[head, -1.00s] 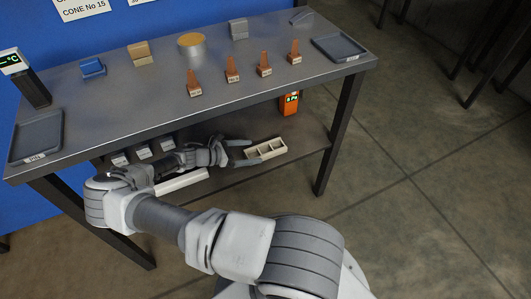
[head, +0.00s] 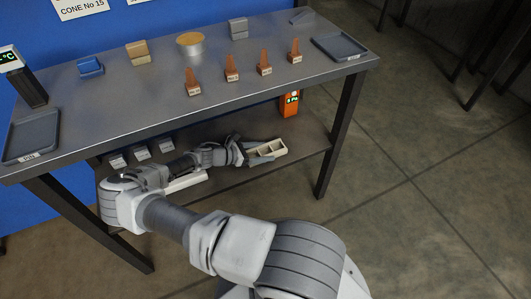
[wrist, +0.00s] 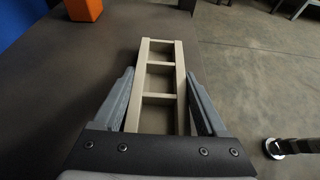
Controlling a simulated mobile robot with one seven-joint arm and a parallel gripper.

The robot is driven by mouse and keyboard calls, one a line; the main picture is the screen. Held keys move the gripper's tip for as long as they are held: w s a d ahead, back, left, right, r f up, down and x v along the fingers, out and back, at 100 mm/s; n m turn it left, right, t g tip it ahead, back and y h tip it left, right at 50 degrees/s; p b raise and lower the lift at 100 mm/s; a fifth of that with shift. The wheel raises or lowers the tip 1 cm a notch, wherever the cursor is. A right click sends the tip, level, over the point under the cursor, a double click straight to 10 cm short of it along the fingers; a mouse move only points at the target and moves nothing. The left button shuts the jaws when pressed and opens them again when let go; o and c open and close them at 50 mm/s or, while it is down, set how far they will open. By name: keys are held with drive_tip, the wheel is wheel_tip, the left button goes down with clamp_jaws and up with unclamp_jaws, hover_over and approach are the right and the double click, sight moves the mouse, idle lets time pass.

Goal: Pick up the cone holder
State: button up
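The cone holder appears to be the long beige tray with several open compartments on the lower shelf, seen in the head view (head: 279,147) and in the wrist view (wrist: 179,62). My gripper (wrist: 160,73) is low over the shelf, its two grey fingers on either side of the holder's near half. The fingers are spread, with narrow gaps beside the holder's long walls. Contact cannot be told. The holder's far end sticks out past the fingertips. In the head view my gripper (head: 266,151) partly hides its near end.
An orange meter (head: 290,103) stands on the shelf behind the holder, also in the wrist view (wrist: 84,9). The tabletop (head: 130,98) is above my arm, bearing several brown cones. A table leg (head: 339,135) stands right of the holder. Pale blocks (head: 140,152) sit at the shelf's left.

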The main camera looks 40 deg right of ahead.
drive_tip(key=c, duration=0.5)
drive_tip(key=shift+c, duration=0.2)
drive_tip(key=shift+r, duration=0.15)
